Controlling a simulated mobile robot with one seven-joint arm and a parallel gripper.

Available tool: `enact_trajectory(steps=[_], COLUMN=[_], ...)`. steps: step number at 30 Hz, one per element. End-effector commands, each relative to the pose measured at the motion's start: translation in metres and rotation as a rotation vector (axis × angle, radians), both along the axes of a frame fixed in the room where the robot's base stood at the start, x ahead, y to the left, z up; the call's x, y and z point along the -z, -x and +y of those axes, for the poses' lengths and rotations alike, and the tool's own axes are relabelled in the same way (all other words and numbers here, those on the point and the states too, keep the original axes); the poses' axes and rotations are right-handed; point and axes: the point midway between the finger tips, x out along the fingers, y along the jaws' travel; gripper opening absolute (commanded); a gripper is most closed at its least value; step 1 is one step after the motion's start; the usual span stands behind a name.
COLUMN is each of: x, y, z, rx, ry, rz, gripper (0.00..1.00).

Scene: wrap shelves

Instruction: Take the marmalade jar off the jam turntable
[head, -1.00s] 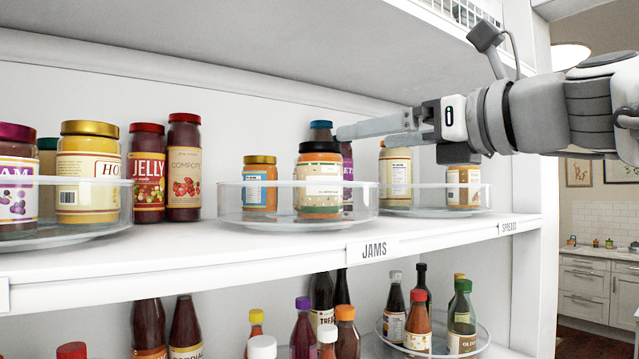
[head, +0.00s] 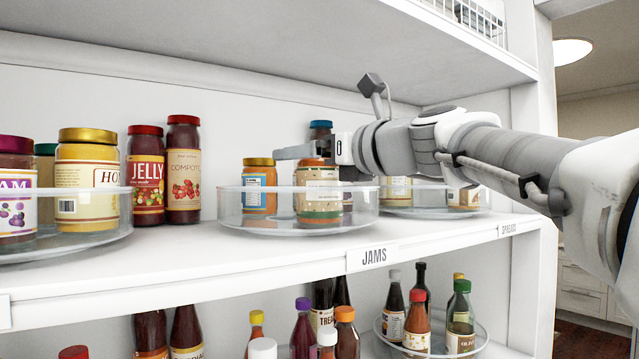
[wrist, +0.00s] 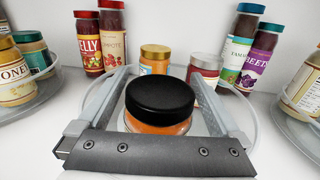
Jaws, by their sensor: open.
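The jam turntable (head: 286,210) is a clear round tray with a low wall, above the JAMS label. A black-lidded jar of orange contents (head: 320,203) stands upright at its front; I take it for the marmalade jar, though its label is too small to read. In the wrist view its black lid (wrist: 160,98) lies between the fingers of my open gripper (wrist: 157,73). The gripper holds nothing. In the head view my gripper (head: 285,152) reaches leftward at the jar's lid height and hides the lid.
JELLY (head: 147,175) and COMPOTE (head: 184,170) jars stand to the left. Turntables flank both sides. The upper shelf (head: 270,50) lies overhead.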

Motion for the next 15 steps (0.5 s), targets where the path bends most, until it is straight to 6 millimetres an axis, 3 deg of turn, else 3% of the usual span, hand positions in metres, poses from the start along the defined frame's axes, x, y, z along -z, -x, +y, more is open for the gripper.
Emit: enact_trajectory(steps=[8, 15], x=[-0.0003, -0.0001], y=[-0.0059, -0.0057], z=[0.0047, 0.0046], rx=[0.001, 0.001], ry=[0.0, 0.0], rz=[-0.001, 0.0], gripper=[1.0, 0.59])
